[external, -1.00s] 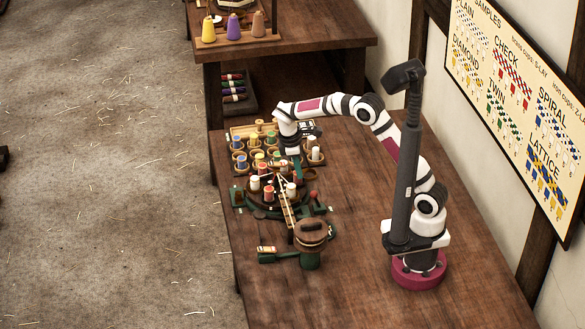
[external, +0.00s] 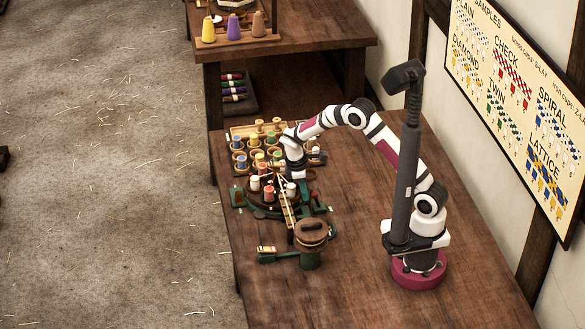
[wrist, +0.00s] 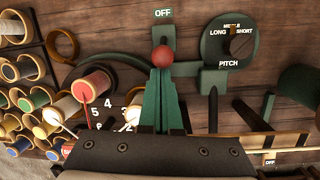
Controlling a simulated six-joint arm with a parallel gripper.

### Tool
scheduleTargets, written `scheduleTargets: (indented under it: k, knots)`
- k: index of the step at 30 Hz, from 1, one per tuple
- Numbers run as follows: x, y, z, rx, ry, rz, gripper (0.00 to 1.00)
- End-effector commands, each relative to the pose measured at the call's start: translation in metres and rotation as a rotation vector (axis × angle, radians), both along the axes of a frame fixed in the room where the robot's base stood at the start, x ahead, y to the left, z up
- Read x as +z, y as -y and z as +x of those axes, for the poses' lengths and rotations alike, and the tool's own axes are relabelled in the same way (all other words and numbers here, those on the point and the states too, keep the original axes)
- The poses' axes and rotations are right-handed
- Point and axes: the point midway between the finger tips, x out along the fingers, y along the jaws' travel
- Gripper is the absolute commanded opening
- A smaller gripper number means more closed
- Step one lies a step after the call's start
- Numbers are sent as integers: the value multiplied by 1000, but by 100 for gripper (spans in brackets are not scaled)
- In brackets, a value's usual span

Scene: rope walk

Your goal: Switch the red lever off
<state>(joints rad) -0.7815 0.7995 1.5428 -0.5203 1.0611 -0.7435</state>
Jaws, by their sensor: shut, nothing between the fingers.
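The red lever shows as a round red knob (wrist: 162,57) at the top centre of the wrist view. A white OFF label (wrist: 163,13) lies just beyond it, with a short dark piece between them. My gripper's green fingers (wrist: 161,75) are shut and empty, with their tips right at the near side of the knob. I cannot tell whether they touch it. The fingers hide whatever is under the knob. In the external view my gripper (external: 307,184) is low over the right side of the green machine, and the small red knob (external: 314,194) shows beside it.
A pitch dial (wrist: 229,47) marked LONG and SHORT sits right of the knob. Thread spools (wrist: 85,85) stand at the left on and beside the numbered plate. A second OFF label (wrist: 269,162) is at lower right. A round wooden-topped post (external: 312,235) stands in front.

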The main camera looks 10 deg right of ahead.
Motion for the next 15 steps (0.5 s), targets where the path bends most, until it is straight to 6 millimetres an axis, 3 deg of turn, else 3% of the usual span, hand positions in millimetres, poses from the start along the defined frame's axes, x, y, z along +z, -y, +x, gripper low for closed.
scheduleTargets:
  k: [15]
  knots:
    - [4,6,0,-1,0,86,0]
